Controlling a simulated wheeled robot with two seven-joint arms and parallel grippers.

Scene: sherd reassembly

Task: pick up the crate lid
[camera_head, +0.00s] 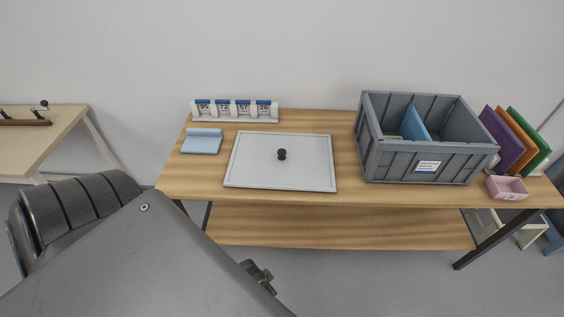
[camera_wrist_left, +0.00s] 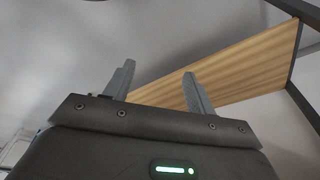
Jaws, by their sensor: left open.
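The crate lid (camera_head: 255,168) is a flat light-grey panel with a raised rim and a black knob (camera_head: 282,154) near its middle. It lies flat on the wooden table, left of the crate. The grey crate (camera_head: 415,160) stands open at the table's right, with a blue divider (camera_head: 414,127) inside. My left gripper (camera_wrist_left: 158,70) is open and empty in the left wrist view, with the wooden lower shelf (camera_wrist_left: 240,75) beyond its fingers. In the head view my left arm covers the lower left and hides most of that gripper. My right gripper is not in view.
A white rack with number cards (camera_head: 235,111) and a light-blue block (camera_head: 202,141) stand behind and left of the lid. Purple, orange and green panels (camera_head: 515,140) and a pink box (camera_head: 507,188) are right of the crate. Another table (camera_head: 45,140) stands at far left.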

